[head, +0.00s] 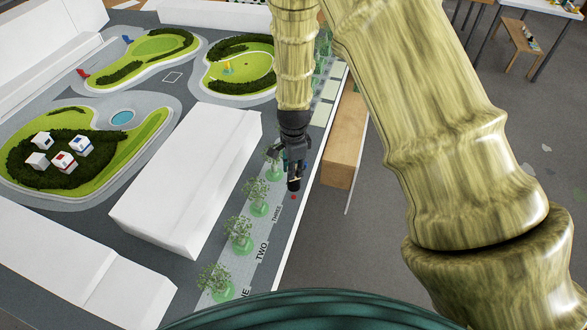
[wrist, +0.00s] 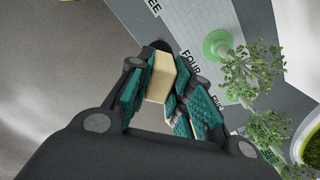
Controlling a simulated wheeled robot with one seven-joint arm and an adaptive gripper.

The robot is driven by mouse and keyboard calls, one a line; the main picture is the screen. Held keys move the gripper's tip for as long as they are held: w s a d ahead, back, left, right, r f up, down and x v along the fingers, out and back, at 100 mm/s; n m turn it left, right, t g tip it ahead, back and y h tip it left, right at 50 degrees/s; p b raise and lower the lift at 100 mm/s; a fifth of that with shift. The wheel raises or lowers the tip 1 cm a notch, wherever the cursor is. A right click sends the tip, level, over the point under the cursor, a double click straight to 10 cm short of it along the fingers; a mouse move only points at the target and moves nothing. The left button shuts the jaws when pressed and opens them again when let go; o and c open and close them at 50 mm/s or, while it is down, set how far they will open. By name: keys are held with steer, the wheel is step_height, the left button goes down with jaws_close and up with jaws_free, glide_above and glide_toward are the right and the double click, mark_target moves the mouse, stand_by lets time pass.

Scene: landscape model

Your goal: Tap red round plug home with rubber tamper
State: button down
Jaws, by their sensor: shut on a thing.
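My gripper (head: 291,163) hangs over the right edge strip of the landscape model in the head view. In the wrist view its teal-padded fingers (wrist: 163,90) are shut on the tamper's pale, wood-coloured handle (wrist: 160,76). The tamper's dark rubber end (wrist: 158,46) points away from the wrist; it also shows below the fingers in the head view (head: 293,184). The small red round plug (head: 293,197) shows just below this dark end in the picture. I cannot tell the height gap between them or how deep the plug sits. The plug is not visible in the wrist view.
Several small trees (head: 239,231) on green bases stand along the lettered strip (head: 262,252). A long white block (head: 187,180) lies left of the strip. Right of the model's edge are a wooden bench (head: 343,150) and grey floor.

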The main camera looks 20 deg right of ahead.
steer(key=shift+r+p, duration=1.15)
steer(key=shift+r, duration=0.8)
steer(key=shift+s+f, duration=0.1)
